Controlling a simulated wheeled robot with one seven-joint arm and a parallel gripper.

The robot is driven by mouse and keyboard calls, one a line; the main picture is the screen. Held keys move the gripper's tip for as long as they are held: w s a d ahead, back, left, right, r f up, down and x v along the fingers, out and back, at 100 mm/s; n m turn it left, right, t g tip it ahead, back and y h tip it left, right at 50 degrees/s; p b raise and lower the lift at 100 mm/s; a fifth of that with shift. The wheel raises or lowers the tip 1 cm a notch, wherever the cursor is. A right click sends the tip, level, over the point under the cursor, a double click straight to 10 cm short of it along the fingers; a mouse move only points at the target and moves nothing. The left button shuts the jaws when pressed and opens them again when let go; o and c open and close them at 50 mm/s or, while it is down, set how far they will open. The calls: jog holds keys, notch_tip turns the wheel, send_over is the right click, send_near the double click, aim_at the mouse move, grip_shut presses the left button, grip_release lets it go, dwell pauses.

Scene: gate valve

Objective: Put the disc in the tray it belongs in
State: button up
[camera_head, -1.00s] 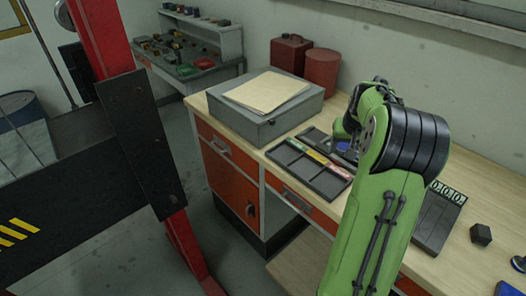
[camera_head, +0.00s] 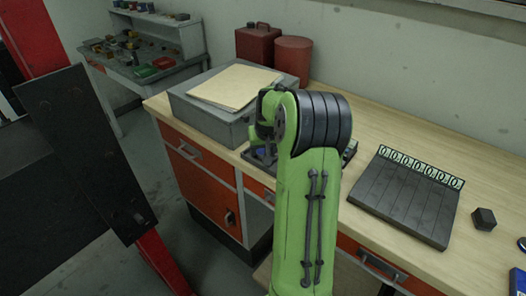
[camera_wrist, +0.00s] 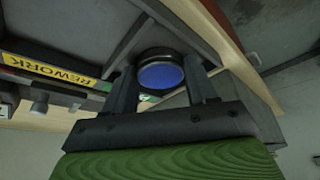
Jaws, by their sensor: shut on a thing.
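In the wrist view, my gripper (camera_wrist: 161,82) is shut on a round disc (camera_wrist: 161,75) with a dark rim and a blue face. The disc is in front of a dark tray (camera_wrist: 120,52) with walls beside it. I cannot tell whether it touches the tray floor. A yellow label (camera_wrist: 45,68) reading REWORK shows on the tray at the left. In the head view, my arm hides most of the tray (camera_head: 249,158).
A grey box (camera_head: 215,118) with a paper folder stands behind the tray. Red containers (camera_head: 293,58) are at the wall. A black rack (camera_head: 405,203) with several numbered slots lies right of my arm. A dark block (camera_head: 484,218) sits farther right. Bare bench lies between rack and wall.

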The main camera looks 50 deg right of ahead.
jog(key=shift+f, duration=0.1)
jog(key=o, duration=1.1)
jog(key=shift+c, duration=0.2)
